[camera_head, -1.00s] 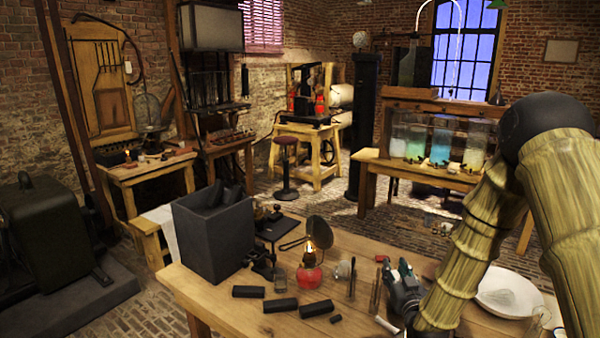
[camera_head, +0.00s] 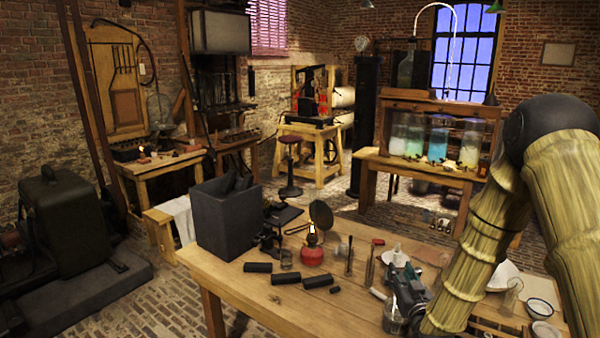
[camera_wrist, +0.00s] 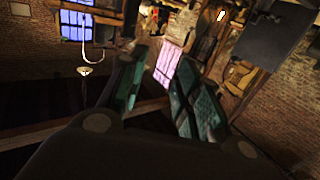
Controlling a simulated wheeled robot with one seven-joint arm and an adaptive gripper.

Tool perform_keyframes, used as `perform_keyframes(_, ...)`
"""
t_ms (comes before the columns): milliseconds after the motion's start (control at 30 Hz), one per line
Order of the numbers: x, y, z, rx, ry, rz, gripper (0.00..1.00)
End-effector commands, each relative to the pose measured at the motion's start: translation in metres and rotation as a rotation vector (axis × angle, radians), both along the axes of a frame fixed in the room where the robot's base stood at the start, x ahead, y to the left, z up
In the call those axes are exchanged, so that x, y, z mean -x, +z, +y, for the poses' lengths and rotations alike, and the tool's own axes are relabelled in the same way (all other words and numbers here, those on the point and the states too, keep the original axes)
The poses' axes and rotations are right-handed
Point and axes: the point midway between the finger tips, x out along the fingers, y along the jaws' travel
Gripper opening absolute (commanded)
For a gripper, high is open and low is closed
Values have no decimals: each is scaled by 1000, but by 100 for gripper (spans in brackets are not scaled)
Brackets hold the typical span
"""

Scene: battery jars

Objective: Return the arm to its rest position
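My gripper shows in the head view (camera_head: 405,275), above the right part of the wooden table (camera_head: 235,285), with my jointed arm coming down to it from the right. In the wrist view, its two teal-padded fingers (camera_wrist: 160,95) stand apart with nothing between them; the room shows through the gap. In the head view, a glass beaker (camera_head: 393,319) appears just below my gripper; I cannot tell whether they touch.
The table holds a dark open box (camera_head: 228,222), several black bars (camera_head: 286,278), a lit red lamp (camera_head: 312,250), thin upright tubes (camera_head: 369,268) and a white bowl (camera_head: 503,275). Jars of coloured liquid (camera_head: 438,142) stand on a bench behind. The table's front left is clear.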

Motion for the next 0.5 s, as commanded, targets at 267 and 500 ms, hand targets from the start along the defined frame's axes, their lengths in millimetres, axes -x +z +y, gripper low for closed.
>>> perform_keyframes(267,18,-49,23,-3,25,131,33)
perform_keyframes(500,56,-107,30,-11,27,296,33)
